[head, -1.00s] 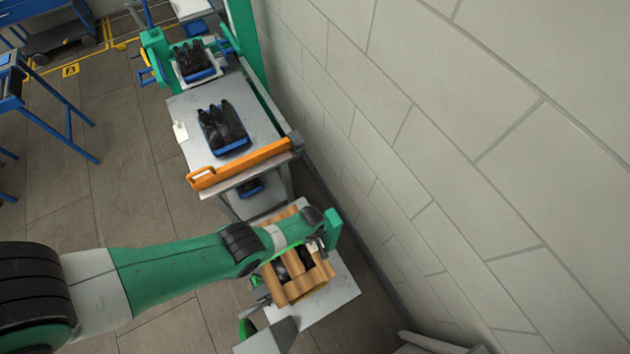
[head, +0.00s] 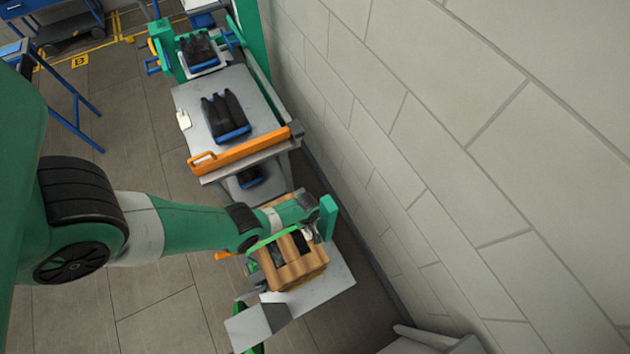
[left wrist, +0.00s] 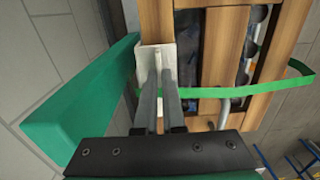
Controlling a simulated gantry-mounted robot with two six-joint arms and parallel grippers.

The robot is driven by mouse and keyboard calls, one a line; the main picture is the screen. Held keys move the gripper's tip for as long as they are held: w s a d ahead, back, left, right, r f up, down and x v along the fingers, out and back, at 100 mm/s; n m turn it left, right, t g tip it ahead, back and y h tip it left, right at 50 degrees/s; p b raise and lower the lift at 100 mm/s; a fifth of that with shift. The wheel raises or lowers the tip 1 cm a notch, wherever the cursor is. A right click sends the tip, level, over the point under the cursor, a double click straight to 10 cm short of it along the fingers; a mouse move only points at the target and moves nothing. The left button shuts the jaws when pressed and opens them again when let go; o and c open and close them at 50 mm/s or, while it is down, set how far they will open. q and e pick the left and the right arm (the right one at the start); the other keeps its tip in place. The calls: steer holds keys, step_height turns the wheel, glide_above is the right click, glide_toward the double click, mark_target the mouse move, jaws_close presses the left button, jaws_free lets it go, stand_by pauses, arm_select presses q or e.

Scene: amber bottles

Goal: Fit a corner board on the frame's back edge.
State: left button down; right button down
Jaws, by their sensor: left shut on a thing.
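The wooden frame (head: 312,262) sits on a stack of dark bottles on a pale table; its slats also show in the left wrist view (left wrist: 221,50). A green strap (head: 275,240) runs across it, and it loops loosely past the side in the left wrist view (left wrist: 285,83). My left gripper (left wrist: 160,78) is shut on a white corner board (left wrist: 152,58), which lies against the frame's edge slat. Whether it is fully seated there I cannot tell. In the head view my left arm reaches over the frame's far end and hides much of the gripper. My right gripper is not in view.
A green upright block (head: 328,217) stands close beside the gripper. The pale table (head: 325,288) has bare room at the right. Behind, an orange bar (head: 240,151) crosses a grey bench (head: 186,97) holding black-and-blue items. A block wall (head: 480,150) runs along the right.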

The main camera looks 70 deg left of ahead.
arm_select(q)
steer(key=shift+f+b, duration=0.95)
stand_by(0.6)
steer(key=c, duration=0.9)
jaws_free()
steer(key=shift+c, duration=0.2)
